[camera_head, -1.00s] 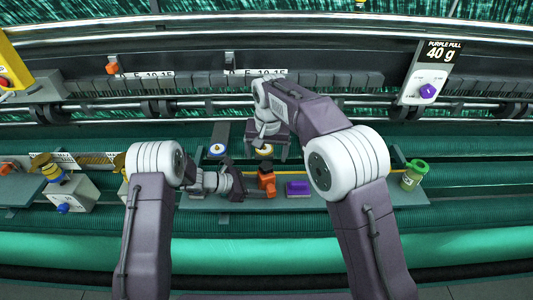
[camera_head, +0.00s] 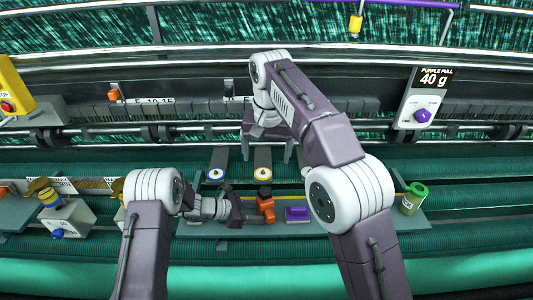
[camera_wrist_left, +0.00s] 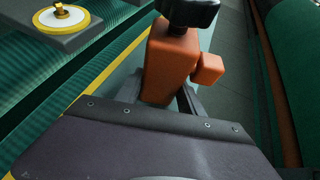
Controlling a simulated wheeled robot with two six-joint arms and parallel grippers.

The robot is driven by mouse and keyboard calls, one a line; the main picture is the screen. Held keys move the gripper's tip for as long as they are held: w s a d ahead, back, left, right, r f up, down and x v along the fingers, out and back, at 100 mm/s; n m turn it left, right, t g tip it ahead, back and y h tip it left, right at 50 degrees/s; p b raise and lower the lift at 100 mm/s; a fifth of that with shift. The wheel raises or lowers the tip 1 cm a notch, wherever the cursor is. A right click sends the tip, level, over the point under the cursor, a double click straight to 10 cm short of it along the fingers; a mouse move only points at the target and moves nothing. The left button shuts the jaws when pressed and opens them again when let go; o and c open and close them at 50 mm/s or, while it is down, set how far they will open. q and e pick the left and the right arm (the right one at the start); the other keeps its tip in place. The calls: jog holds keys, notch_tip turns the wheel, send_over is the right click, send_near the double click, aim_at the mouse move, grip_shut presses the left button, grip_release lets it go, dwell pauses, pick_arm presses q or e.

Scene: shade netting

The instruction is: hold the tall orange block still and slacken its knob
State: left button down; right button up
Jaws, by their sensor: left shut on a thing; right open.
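The tall orange block (camera_head: 266,211) stands on the grey-green bench strip, with a black knob (camera_head: 265,191) on top. My left gripper (camera_head: 255,213) reaches it from the left and is shut on it. In the left wrist view the block (camera_wrist_left: 168,68) sits between the two fingers, with a small orange stub on its right side. The knob (camera_wrist_left: 188,10) is cut off by the top edge there. My right gripper (camera_head: 267,152) is open and empty, fingers pointing down, beyond the block and above the far grey plates. It is apart from the knob.
A purple block (camera_head: 297,214) lies just right of the orange one. A green-topped can (camera_head: 413,198) stands at the strip's right end. Two grey plates with white discs (camera_head: 264,171) lie behind. A panel with a purple knob (camera_head: 423,115) is at far right.

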pick_arm(q)
jog(key=c, duration=0.6)
grip_release()
jog(key=shift+c, duration=0.2)
